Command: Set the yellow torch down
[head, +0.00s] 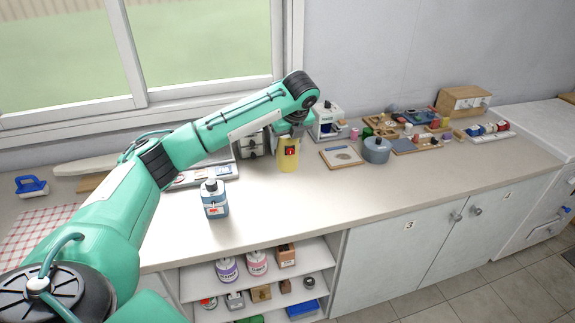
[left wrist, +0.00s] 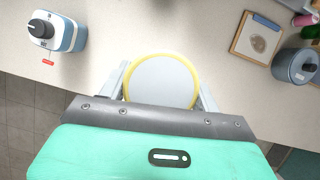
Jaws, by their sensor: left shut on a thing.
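The yellow torch (head: 289,158) stands upright at the counter, below the end of my left arm in the head view. It has a dark patch with a red mark on its side. In the left wrist view the torch (left wrist: 162,82) shows from above as a pale disc with a yellow rim, between the two fingers. My left gripper (head: 290,136) is shut on it, pointing down. I cannot tell whether the torch's base touches the counter (head: 270,210). My right gripper is not in view.
A white machine (head: 327,122) is behind. The counter in front of the torch is clear.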

